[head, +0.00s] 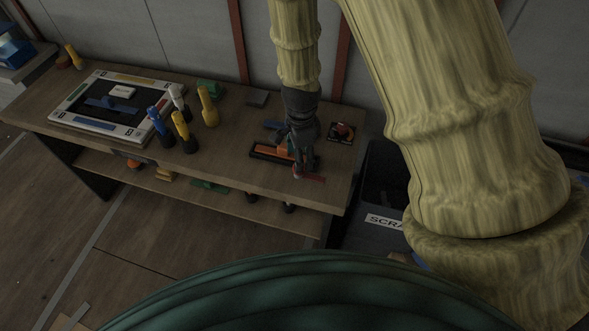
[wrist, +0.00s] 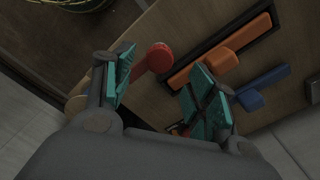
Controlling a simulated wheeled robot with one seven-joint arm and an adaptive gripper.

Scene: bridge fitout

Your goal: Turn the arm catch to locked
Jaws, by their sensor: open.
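A red round-ended piece (wrist: 158,57), probably the arm catch, shows in the wrist view beyond and between the open fingers. A reddish strip (head: 313,179) beside the fingertips in the head view seems to be the same piece. My gripper (head: 302,168) points down over the right part of the bench, and its fingers hide part of this area. In the wrist view my gripper (wrist: 162,92) is open, teal pads apart, with nothing clearly held. The red piece lies nearer the left finger; contact cannot be told. No lock marking is readable.
An orange piece (wrist: 222,61) in a dark frame and a blue piece (wrist: 264,88) lie beside the red piece. Several yellow, blue and white upright tools (head: 181,132) and a framed board (head: 65,118) occupy the bench's left. A dark scrap bin (head: 354,211) stands right.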

